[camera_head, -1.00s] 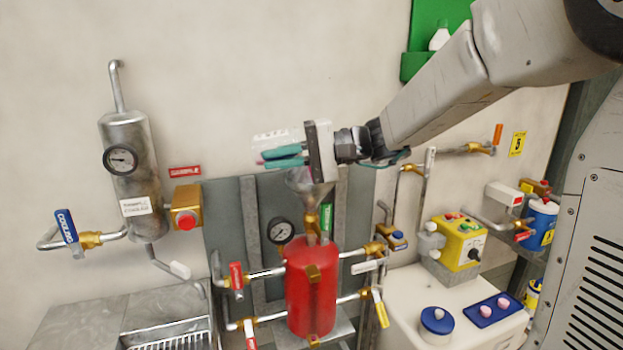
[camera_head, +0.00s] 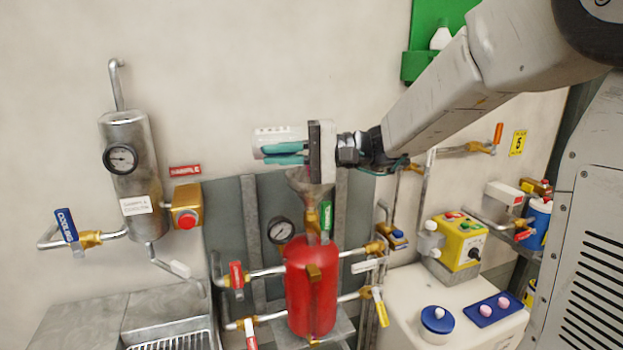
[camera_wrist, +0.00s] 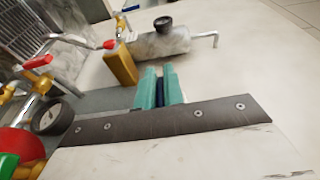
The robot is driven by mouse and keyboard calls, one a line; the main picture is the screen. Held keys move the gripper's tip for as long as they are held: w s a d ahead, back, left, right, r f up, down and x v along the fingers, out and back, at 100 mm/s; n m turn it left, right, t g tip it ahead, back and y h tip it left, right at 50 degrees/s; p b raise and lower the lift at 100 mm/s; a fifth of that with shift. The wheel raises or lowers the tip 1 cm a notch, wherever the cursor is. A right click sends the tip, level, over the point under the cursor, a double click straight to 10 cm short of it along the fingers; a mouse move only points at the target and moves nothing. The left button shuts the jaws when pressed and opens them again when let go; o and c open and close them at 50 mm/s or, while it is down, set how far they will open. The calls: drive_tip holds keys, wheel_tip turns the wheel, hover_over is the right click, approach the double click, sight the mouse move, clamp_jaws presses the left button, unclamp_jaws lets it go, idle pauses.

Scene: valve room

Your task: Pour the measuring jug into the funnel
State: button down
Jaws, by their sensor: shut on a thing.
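My gripper (camera_head: 270,154) has teal fingers that point left in the head view. They are shut on the measuring jug (camera_head: 276,134), a pale, clear vessel with faint markings, partly hidden behind the fingers. The jug looks close to upright. The grey funnel (camera_head: 309,181) sits above the red tank (camera_head: 311,285), below and right of the jug, with its top partly covered by my gripper's body. In the wrist view the fingers (camera_wrist: 159,88) are close together with a dark blue piece between them; the jug's body is not clear there.
A pressure gauge (camera_head: 281,230) and pipes with red and yellow valve handles surround the tank. A steel cylinder (camera_head: 130,180) hangs on the wall at left, above a sink (camera_head: 185,340). A yellow control box (camera_head: 457,242) stands at right.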

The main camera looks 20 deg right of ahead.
drive_tip(key=shift+d+r+y+p, duration=0.15)
drive_tip(key=shift+r+y+p, duration=0.15)
drive_tip(key=shift+r+y, duration=0.35)
